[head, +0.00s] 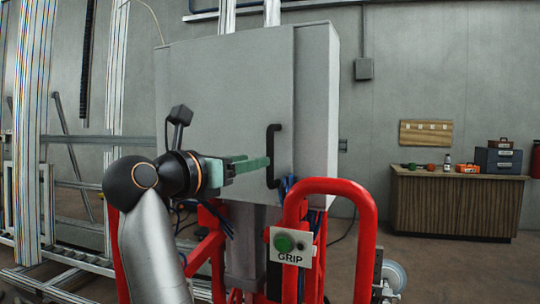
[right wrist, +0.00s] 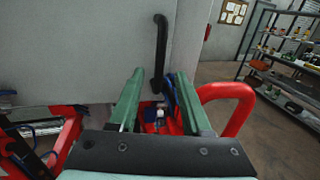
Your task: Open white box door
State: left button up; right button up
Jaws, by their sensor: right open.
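The white box (head: 225,90) is a light grey-white cabinet, and its front door looks closed. A black vertical bar handle (head: 276,140) is on the right part of its front. My right gripper (head: 258,161) has green fingers and is open, with its tips pointing at the handle's lower half. In the right wrist view the handle (right wrist: 160,45) appears centred between the open fingers (right wrist: 161,75), its lower end showing in the gap. I cannot tell whether the fingertips reach around it. Nothing is gripped. My left gripper is not in view.
A red tubular frame (head: 335,185) with a green button plate labelled GRIP (head: 290,246) stands below and right of the handle. Blue cables (head: 288,187) hang near the handle. A wooden counter (head: 455,210) is at the far right. Metal framing (head: 60,190) stands left.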

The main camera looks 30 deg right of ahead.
aim_at(270, 183)
jog(key=p+x, duration=0.1)
jog(key=x, duration=0.6)
jog(key=shift+w+d, duration=0.1)
jog(key=shift+d, duration=0.2)
jog(key=shift+c, duration=0.3)
grip_shut()
dwell(0.7)
